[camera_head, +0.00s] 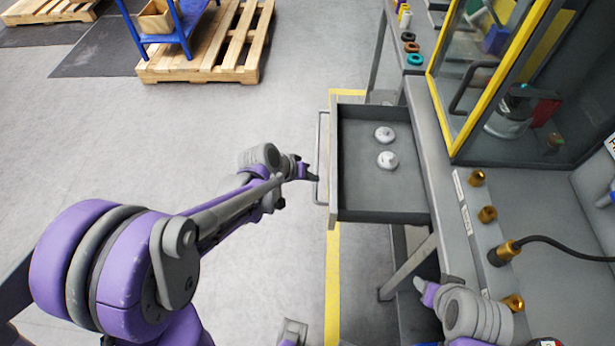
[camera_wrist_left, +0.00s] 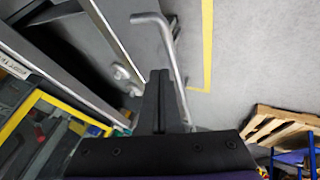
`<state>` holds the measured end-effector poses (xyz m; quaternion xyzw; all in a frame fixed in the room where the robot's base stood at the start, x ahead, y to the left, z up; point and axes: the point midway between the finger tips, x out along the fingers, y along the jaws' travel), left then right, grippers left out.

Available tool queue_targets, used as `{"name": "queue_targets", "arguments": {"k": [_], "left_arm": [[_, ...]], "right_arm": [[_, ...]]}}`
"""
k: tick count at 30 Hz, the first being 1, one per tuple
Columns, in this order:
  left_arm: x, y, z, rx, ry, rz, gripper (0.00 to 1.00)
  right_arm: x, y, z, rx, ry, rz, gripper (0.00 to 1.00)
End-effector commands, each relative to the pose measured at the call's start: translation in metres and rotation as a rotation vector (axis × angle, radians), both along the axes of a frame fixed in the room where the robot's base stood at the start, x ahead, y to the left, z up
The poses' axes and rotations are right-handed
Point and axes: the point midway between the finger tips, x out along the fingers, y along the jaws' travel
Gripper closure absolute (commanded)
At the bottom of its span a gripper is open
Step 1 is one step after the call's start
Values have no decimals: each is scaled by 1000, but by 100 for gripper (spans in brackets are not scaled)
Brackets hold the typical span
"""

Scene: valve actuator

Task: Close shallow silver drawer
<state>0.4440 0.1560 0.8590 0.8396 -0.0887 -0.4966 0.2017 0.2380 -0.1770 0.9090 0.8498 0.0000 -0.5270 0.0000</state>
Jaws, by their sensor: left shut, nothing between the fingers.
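The shallow silver drawer (camera_head: 360,205) is pulled out from the workbench, with two round whitish pieces (camera_head: 385,134) lying in it. Its bar handle (camera_head: 322,160) faces left; the handle also shows in the left wrist view (camera_wrist_left: 175,60). My left gripper (camera_head: 312,175) is shut and empty, right at the handle near its middle. In the left wrist view the shut fingers (camera_wrist_left: 157,80) stand beside the handle bar; I cannot tell whether they touch it. My right arm shows at the lower right, near the bench, but its fingertips are not clear.
The workbench (camera_head: 425,130) carries a yellow-framed cabinet (camera_head: 500,70) and several brass fittings (camera_head: 487,214), one with a black cable. A bench leg (camera_head: 410,265) stands below the drawer. Wooden pallets (camera_head: 215,50) and a blue stand lie at the back left. The floor left of the drawer is clear.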

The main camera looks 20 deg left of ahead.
Motion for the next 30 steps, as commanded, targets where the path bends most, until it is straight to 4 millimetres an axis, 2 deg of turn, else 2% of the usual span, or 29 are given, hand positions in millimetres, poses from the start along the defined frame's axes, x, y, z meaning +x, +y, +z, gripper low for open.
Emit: {"name": "queue_targets", "arguments": {"k": [1,6,11,25,30], "left_arm": [[5,-4,-10,0,0,-2,100],[18,-14,-31,1,0,-2,100],[26,-18,-42,1,0,0,100],[28,-20,-45,2,0,0,100],[30,-29,-46,2,-1,-2,100]], "right_arm": [[-1,0,-2,0,1,0,44],[-1,0,-5,0,2,0,44],[-1,0,-5,0,3,0,44],[-1,0,-6,0,3,0,44],[-2,0,-7,0,3,0,44]]}}
